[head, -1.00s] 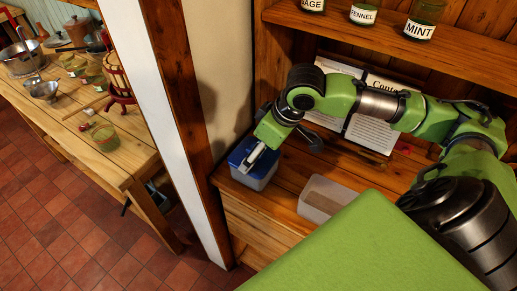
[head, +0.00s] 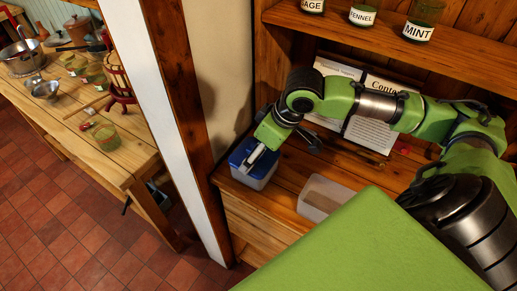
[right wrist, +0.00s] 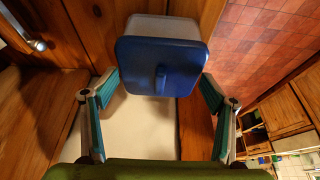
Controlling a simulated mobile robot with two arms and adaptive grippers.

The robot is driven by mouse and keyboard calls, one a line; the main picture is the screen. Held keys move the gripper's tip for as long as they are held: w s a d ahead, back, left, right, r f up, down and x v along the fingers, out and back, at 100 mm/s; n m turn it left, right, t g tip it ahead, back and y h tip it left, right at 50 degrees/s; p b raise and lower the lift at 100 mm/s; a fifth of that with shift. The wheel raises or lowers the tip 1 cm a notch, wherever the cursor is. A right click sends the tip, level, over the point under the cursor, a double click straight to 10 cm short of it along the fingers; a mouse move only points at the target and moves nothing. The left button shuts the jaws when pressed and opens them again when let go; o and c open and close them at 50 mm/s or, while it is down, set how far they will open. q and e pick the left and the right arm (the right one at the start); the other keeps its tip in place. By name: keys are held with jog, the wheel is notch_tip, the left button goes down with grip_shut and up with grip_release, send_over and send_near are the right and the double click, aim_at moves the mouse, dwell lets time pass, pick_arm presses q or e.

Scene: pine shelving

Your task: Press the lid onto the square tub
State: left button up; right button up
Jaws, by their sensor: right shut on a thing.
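The blue square lid (head: 243,149) is at the top of the pale square tub (head: 256,180), on the left end of the wooden counter. In the right wrist view the lid (right wrist: 140,60) shows its small raised tab, and part of the tub's wall (right wrist: 165,28) shows beyond it. My right gripper (head: 256,159) reaches down over the lid; in the right wrist view its two fingers (right wrist: 160,84) are at the lid's opposite edges, shut on it. I cannot tell whether the lid's rim is fully seated. My left gripper is not in view.
An open clear container (head: 322,198) stands on the counter to the right. An open book (head: 368,130) leans at the back, under a shelf with labelled jars (head: 418,30). A wooden post (head: 185,120) stands close left of the tub. A table (head: 115,165) with bowls is farther left.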

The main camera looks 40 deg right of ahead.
jog(key=o, duration=1)
jog(key=shift+o, duration=0.3)
jog(key=shift+r, duration=0.15)
notch_tip(320, 180, up, 7)
jog(key=p, duration=0.9)
jog(key=shift+c, duration=0.4)
grip_shut()
